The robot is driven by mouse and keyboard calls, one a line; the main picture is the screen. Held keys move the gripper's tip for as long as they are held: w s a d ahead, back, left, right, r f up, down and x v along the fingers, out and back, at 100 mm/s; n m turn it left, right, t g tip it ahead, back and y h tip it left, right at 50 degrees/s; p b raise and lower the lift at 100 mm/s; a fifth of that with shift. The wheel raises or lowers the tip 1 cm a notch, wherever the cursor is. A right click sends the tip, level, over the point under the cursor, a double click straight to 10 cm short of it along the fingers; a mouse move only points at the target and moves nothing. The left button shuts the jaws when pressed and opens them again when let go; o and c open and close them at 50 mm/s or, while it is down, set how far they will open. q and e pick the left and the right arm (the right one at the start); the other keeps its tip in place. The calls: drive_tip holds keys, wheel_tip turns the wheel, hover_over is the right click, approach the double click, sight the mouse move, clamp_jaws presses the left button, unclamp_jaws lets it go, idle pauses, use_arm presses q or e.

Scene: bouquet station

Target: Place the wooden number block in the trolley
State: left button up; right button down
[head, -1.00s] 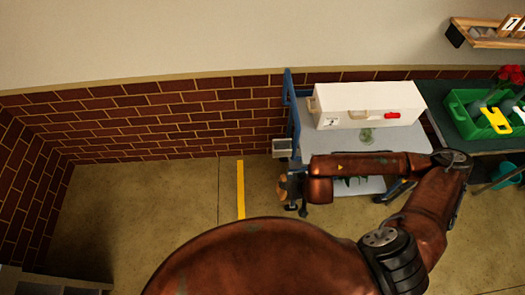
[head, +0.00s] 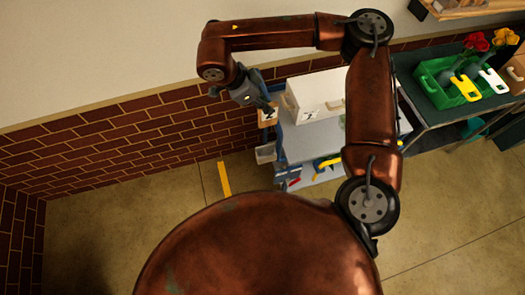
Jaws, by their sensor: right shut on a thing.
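My right gripper (head: 262,105) is shut on the wooden number block (head: 267,116), a small light-brown block with a dark mark on a white face. It holds the block near the left end of the trolley, by the blue upright. The trolley (head: 308,143) has a blue frame and grey shelves. Its top shelf bears a white box (head: 318,93). My right arm hides part of the trolley and box. I cannot tell the block's exact height relative to the top shelf. My left gripper is out of view.
A small grey bin (head: 265,154) hangs at the trolley's left end. To the right, a dark-topped table (head: 413,92) holds a green crate (head: 437,74) with red and yellow flowers. A brick wall (head: 150,130) stands behind. A wooden shelf is at top right.

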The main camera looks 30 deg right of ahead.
drive_tip(key=shift+r, duration=0.35)
drive_tip(key=shift+f+p, duration=0.55)
drive_tip(key=shift+f, duration=13.2)
drive_tip(key=c, duration=1.9)
unclamp_jaws()
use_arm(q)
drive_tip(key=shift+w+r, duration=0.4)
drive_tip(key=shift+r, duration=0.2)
use_arm(e)
drive_tip(key=shift+a+r, duration=0.1)
use_arm(q)
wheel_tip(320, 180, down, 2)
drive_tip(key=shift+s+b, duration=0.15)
drive_tip(key=shift+b, duration=0.85)
use_arm(e)
drive_tip(key=v, duration=1.1)
drive_tip(key=shift+w+r, duration=0.2)
drive_tip(key=shift+r, duration=0.2)
drive_tip(key=shift+a, duration=0.15)
